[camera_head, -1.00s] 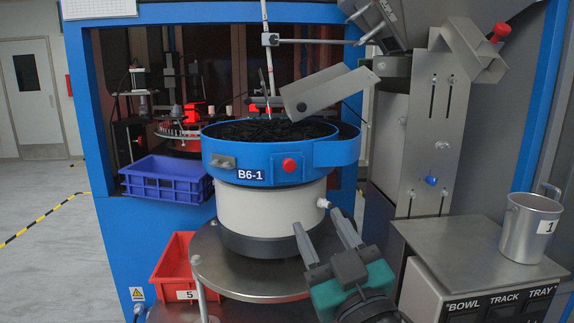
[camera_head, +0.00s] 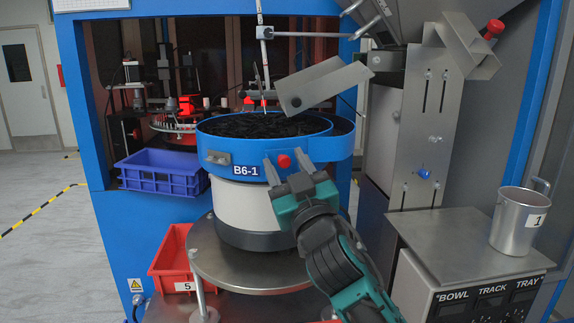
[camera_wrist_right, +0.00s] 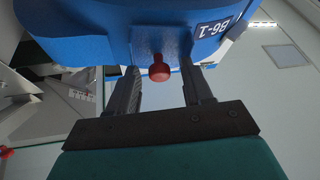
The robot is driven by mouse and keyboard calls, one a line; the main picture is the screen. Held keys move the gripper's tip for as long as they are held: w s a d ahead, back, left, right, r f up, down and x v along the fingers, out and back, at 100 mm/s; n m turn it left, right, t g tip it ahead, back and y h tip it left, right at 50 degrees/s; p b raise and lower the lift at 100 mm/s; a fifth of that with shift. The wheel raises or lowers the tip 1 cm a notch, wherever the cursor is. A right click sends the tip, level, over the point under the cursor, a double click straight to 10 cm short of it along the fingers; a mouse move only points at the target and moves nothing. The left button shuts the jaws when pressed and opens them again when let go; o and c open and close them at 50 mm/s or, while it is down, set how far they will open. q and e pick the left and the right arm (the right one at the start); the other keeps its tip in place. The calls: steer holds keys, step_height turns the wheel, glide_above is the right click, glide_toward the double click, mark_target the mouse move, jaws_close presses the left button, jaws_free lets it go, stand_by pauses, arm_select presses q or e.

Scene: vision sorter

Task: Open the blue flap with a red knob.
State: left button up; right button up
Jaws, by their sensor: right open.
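The red knob (camera_head: 284,161) sits on the front of the blue bowl rim labelled B6-1 (camera_head: 222,172). In the right wrist view the red knob (camera_wrist_right: 159,72) is on a blue flap (camera_wrist_right: 162,42), between my fingers and a little beyond the palm. My right gripper (camera_head: 283,162) is open, with one finger on each side of the knob. A gap shows between the knob and each finger, so it is not gripped. The flap looks closed against the bowl. My left gripper is not in view.
The bowl holds dark parts and stands on a round metal plate (camera_head: 240,272). A blue crate (camera_head: 162,184) and a red bin (camera_head: 172,262) are at left. A metal mug (camera_head: 515,225) stands on the control box at right. A metal chute (camera_head: 322,84) hangs above the bowl.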

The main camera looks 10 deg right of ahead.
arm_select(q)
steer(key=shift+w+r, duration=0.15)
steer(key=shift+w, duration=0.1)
